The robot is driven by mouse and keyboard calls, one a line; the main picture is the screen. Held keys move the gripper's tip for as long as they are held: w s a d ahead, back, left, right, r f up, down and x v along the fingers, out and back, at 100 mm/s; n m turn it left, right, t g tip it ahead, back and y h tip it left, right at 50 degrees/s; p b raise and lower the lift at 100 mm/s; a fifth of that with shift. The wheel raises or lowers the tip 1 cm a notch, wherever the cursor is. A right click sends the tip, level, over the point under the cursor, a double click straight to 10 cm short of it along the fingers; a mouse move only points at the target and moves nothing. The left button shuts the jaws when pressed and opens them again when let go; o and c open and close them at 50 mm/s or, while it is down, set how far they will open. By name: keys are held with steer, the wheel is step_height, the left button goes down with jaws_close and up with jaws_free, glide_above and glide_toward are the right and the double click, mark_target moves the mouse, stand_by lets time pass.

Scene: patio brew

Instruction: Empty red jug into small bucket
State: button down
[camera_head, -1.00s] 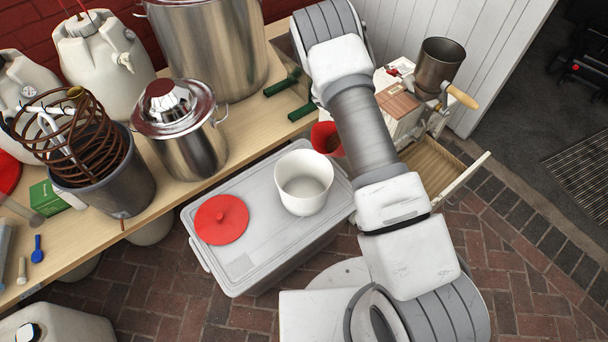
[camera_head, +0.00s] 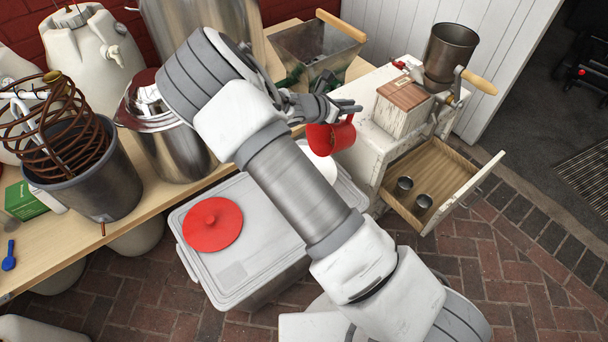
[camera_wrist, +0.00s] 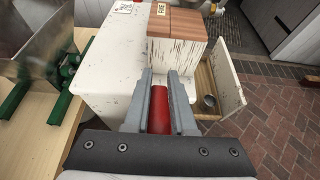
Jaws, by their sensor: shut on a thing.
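My gripper (camera_head: 343,107) is shut on the red jug (camera_head: 322,139). In the wrist view a red part of the jug (camera_wrist: 158,110) sits between the two grey fingers. The jug is held in the air above the white small bucket (camera_head: 323,166), which stands on the grey lidded box. My arm covers most of the bucket, so its inside is hidden. The jug's opening and contents do not show, and its exact tilt is hard to tell.
A red lid (camera_head: 213,224) lies on the grey box (camera_head: 262,262). A white cabinet (camera_head: 372,150) with a grain mill and an open drawer (camera_head: 440,180) stands right of the jug. The bench (camera_head: 75,235) holds a steel pot (camera_head: 165,130) and a bucket with a copper coil.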

steer(key=shift+s+a+f+t+h+b, duration=0.3)
steer(key=shift+a+h+b, duration=0.15)
steer(key=shift+b, duration=0.35)
steer(key=shift+t+h, duration=0.7)
steer(key=shift+h, duration=0.25)
steer(key=a+r, duration=0.1)
steer(key=s+a+b, duration=0.1)
steer(key=s+a+r, duration=0.1)
steer(key=shift+s+a+r+b, duration=0.25)
steer(key=shift+a+r+b, duration=0.1)
steer(key=shift+a, duration=0.05)
steer(key=shift+s+a+r, duration=0.15)
steer(key=shift+s+a+r+t+h, duration=0.3)
steer(key=shift+s+a+t+h, duration=0.1)
steer(key=shift+a+h, duration=0.15)
steer(key=shift+s+a+r+t+h, duration=0.25)
steer(key=shift+s+a+h, duration=0.15)
steer(key=shift+a, duration=0.15)
steer(key=shift+s+a+r+t+h, duration=0.15)
steer(key=shift+s+a+t+h, duration=0.2)
steer(key=shift+a, duration=0.2)
steer(key=shift+s+a+r+t+h, duration=0.2)
steer(key=shift+s+a+h, duration=0.2)
steer(key=shift+a, duration=0.15)
steer(key=shift+s+a+r+t+h+b, duration=0.1)
steer(key=shift+s+a+t+h+b, duration=0.25)
steer(key=shift+s+a+h, duration=0.35)
steer(key=shift+s+a+r+t+h+b, duration=0.1)
steer(key=shift+s+a+t+h+b, duration=0.2)
steer(key=shift+a, duration=0.55)
